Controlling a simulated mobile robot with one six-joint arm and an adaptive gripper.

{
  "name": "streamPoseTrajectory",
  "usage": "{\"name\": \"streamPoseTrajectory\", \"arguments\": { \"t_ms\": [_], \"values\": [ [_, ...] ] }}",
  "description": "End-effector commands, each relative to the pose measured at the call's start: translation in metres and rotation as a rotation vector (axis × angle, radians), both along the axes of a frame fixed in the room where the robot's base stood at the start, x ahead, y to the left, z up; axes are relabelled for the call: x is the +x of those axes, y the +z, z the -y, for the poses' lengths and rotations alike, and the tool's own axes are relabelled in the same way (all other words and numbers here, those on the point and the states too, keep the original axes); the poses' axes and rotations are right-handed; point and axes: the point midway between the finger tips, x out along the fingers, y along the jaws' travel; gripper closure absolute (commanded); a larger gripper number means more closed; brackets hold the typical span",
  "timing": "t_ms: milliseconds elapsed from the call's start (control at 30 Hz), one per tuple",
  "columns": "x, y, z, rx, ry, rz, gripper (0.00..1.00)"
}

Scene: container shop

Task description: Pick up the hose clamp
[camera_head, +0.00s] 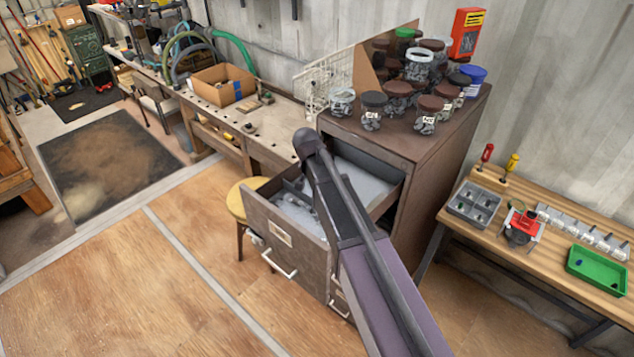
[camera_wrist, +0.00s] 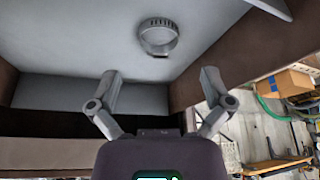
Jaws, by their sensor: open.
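The hose clamp (camera_wrist: 158,37) is a grey metal ring with a slotted band. It lies on the pale grey floor of the open drawer (camera_wrist: 60,48) in the wrist view. My gripper (camera_wrist: 161,80) is open and empty, its two fingers spread below the clamp in the picture and apart from it. In the head view the drawer (camera_head: 284,241) is pulled out of the brown cabinet (camera_head: 440,150). My arm crosses over the drawer there, and I cannot make out the clamp or my gripper's fingers.
Several jars (camera_head: 425,118) crowd the cabinet top. A yellow stool (camera_head: 238,198) stands left of the drawer. A workbench (camera_head: 250,120) with a cardboard box (camera_head: 222,85) is behind, and a wooden table (camera_head: 560,255) is at right.

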Motion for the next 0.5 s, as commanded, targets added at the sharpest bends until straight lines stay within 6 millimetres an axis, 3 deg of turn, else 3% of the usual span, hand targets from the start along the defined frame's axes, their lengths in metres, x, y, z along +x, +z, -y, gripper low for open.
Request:
{"name": "streamPoseTrajectory", "arguments": {
  "t_ms": [267,500],
  "values": [
    [0.001,-0.003,0.000,0.000,0.000,0.000,0.00],
    [0.008,-0.019,0.002,0.000,0.000,0.000,0.00]
  ]
}}
